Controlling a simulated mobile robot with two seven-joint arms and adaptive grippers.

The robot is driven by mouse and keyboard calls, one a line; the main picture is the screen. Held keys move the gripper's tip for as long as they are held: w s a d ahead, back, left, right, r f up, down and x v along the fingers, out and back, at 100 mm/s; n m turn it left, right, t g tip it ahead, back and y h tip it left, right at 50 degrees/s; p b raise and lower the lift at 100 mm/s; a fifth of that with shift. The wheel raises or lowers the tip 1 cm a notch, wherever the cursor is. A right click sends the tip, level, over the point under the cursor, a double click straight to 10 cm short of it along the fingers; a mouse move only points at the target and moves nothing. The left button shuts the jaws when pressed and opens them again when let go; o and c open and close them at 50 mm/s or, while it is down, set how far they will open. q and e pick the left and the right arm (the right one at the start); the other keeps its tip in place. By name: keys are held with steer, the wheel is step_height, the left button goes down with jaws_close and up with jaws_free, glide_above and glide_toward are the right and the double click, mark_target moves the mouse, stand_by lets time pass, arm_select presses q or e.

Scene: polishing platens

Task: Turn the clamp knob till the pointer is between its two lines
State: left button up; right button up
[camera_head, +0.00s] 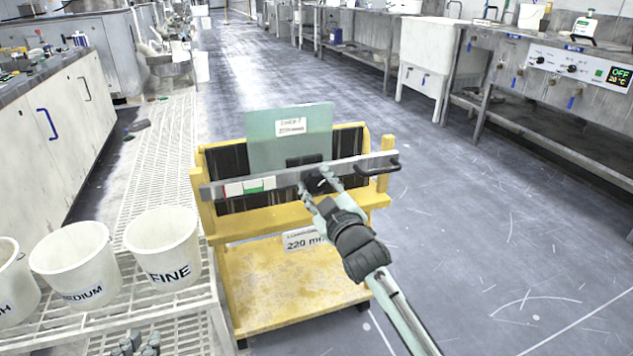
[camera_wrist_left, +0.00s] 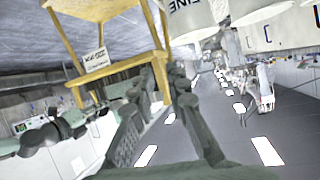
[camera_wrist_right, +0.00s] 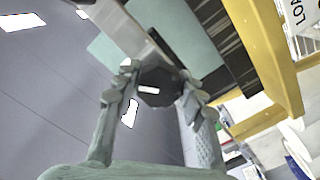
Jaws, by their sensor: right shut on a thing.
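The black clamp knob (camera_wrist_right: 158,86) has a short white mark on its face. It sits on the grey clamp bar (camera_head: 230,190) across the yellow cart. My right gripper (camera_head: 320,182) is shut on the knob; in the right wrist view (camera_wrist_right: 155,88) one finger lies on each side of it. A red, white and green strip (camera_head: 248,186) is on the bar left of the knob. The pointer and its two lines are too small to make out.
The yellow cart (camera_head: 290,282) holds a green sheet (camera_head: 290,150) with a label, behind the bar. A black handle (camera_head: 380,167) is at the bar's right end. White buckets (camera_head: 163,246) stand on a rack at left. Floor to the right (camera_head: 500,250) is clear.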

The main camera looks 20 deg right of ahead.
steer(key=m+p, duration=0.2)
steer(key=m, duration=0.1)
steer(key=shift+r, duration=0.1)
arm_select(q)
steer(key=s+a+f+n+g+y+p, duration=0.1)
steer(key=s+a+f+g+y, duration=0.1)
steer(key=s+a+f+g, duration=0.35)
steer(key=s+a+f+n+g+y+p, duration=0.1)
steer(key=s+a+f+g+y, duration=0.25)
steer(key=s+a, duration=0.4)
arm_select(e)
steer(key=shift+m, duration=1)
steer(key=m+p, duration=0.1)
steer(key=m, duration=0.1)
steer(key=shift+m+p, duration=0.3)
arm_select(q)
step_height(320, 180, down, 7)
steer(key=w+h, duration=0.1)
steer(key=shift+w+d+r+g, duration=0.2)
steer(key=shift+w+d+g, duration=0.05)
steer(key=shift+d+g, duration=0.05)
arm_select(e)
steer(key=shift+m, duration=0.5)
steer(key=o, duration=1.2)
steer(key=shift+c, duration=0.2)
